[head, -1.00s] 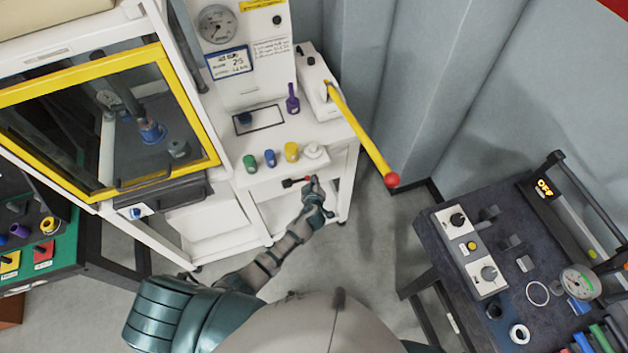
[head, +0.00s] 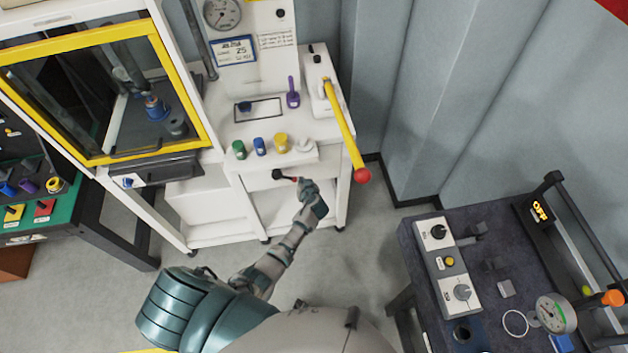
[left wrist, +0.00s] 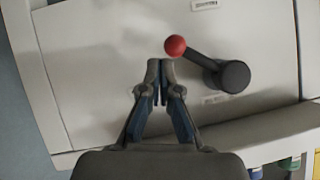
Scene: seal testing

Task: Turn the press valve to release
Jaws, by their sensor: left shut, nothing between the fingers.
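The press valve is a black round knob (left wrist: 234,76) with a black lever ending in a red ball (left wrist: 175,46), on the white front of the press stand. In the head view the valve (head: 279,174) is small, below the row of coloured caps, its lever pointing right. My left gripper (left wrist: 161,68) is shut and empty. In the left wrist view its fingertips appear just below and left of the red ball; I cannot tell whether they touch it. In the head view my left gripper (head: 302,184) is at the lever's right end. My right gripper is not in view.
Above the valve, a ledge carries green (head: 239,149), blue (head: 260,146) and yellow (head: 281,143) caps. A long yellow lever (head: 343,130) with a red end sticks out at the right. A dark bench (head: 405,270) stands at lower right. Open floor lies between.

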